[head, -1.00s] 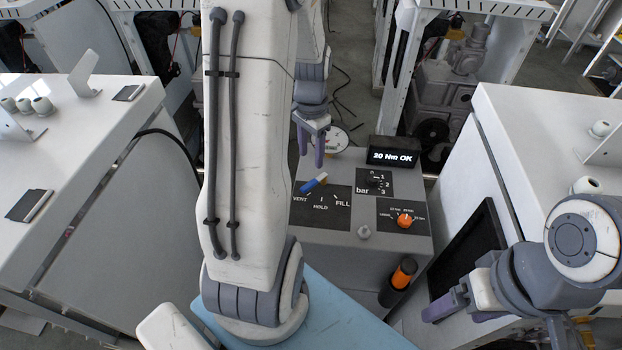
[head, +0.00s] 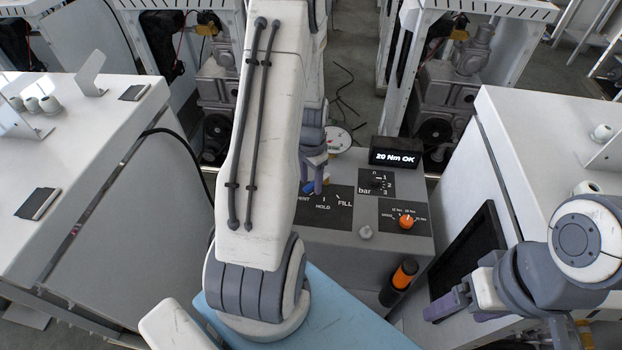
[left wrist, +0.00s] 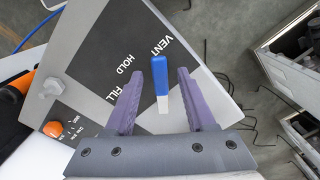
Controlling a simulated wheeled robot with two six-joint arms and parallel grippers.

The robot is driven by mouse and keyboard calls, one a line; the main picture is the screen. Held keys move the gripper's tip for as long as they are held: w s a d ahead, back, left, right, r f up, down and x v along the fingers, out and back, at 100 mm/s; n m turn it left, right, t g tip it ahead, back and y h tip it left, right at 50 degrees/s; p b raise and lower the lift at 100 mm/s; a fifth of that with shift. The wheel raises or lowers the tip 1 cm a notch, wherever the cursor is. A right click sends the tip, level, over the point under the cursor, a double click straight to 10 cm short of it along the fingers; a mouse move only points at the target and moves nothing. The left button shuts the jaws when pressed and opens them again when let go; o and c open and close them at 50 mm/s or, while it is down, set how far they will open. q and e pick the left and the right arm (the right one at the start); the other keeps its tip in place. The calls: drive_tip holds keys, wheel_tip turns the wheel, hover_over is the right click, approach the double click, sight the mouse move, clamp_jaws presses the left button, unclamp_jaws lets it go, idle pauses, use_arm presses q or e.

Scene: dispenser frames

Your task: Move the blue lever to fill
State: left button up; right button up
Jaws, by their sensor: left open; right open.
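The blue lever (left wrist: 160,78) with a white base end shows in the left wrist view, beside the VENT label on the black panel (left wrist: 90,50); HOLD and FILL are printed further along. In the head view the lever (head: 309,187) is partly hidden by my left gripper (head: 314,182). In the left wrist view my left gripper (left wrist: 163,85) is open, and the lever shows between its two purple fingers, with a gap on each side. I cannot tell how deep it sits between them. My right gripper (head: 440,303) is open and empty at the lower right.
The grey console (head: 330,245) also carries an orange knob (head: 406,222), a bar dial (head: 378,183), a display (head: 394,153) reading "20 Nm OK" and a small grey knob (head: 366,232).

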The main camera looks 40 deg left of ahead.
use_arm(q)
clamp_jaws()
idle(1.4)
